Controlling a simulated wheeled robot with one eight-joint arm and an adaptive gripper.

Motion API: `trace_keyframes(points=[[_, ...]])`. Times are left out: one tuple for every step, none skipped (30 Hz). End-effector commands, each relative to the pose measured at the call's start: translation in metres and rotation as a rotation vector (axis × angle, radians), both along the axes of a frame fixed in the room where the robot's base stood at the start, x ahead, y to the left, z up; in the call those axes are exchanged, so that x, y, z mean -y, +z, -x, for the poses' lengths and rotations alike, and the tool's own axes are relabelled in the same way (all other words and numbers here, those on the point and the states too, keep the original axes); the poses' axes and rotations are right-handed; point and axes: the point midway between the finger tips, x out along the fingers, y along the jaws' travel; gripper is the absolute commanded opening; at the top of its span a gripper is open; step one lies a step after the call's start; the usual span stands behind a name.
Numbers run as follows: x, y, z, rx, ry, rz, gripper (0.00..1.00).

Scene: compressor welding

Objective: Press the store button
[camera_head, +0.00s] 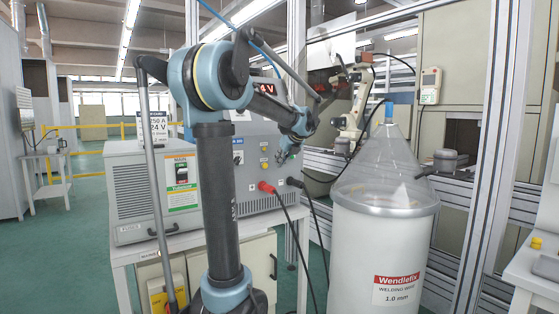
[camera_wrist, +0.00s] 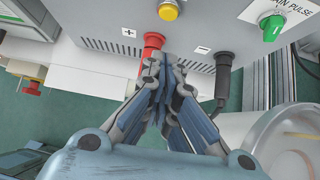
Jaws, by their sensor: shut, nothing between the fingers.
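The welding power source (camera_head: 265,145) stands on a table, its grey front panel facing right. A yellow button (camera_wrist: 168,10) sits on this panel at the top of the wrist view, just above my fingertips in the picture. No label reading "store" is legible, so I cannot tell whether it is the store button. Small yellow knobs or buttons (camera_head: 264,165) also show on the panel in the head view. My gripper (camera_wrist: 167,60) is shut and empty, pointing at the panel below the yellow button.
A red plug (camera_wrist: 152,42) at the plus socket and a black plug (camera_wrist: 223,65) at the minus socket stick out close to my fingers. A green knob (camera_wrist: 271,27) is at upper right. The wire drum (camera_head: 384,245) stands right of the table.

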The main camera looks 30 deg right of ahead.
Motion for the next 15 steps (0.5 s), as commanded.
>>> trace_keyframes(points=[[-0.002,-0.007,-0.007,0.0,0.003,0.0,0.0],[-0.002,-0.011,-0.011,0.0,0.003,-0.001,0.0],[-0.002,-0.016,-0.016,0.0,0.003,-0.001,0.0],[-0.002,-0.019,-0.02,0.0,0.004,-0.001,0.0],[-0.003,-0.023,-0.024,0.001,0.003,0.0,0.0],[-0.003,-0.028,-0.029,0.001,0.003,0.0,0.0],[-0.003,-0.032,-0.033,0.001,0.002,-0.001,0.0],[-0.003,-0.036,-0.036,0.0,0.002,-0.001,0.0],[-0.004,-0.04,-0.04,0.0,0.002,-0.001,0.0],[-0.005,-0.041,-0.044,0.0,0.003,0.0,0.0],[-0.005,-0.04,-0.05,0.0,0.004,0.0,0.0],[-0.005,-0.04,-0.055,0.0,0.003,0.0,0.0],[-0.005,-0.04,-0.059,0.0,0.002,-0.001,0.0],[-0.006,-0.04,-0.063,0.0,0.001,0.0,0.0],[-0.006,-0.04,-0.067,0.0,0.003,0.0,0.0]])
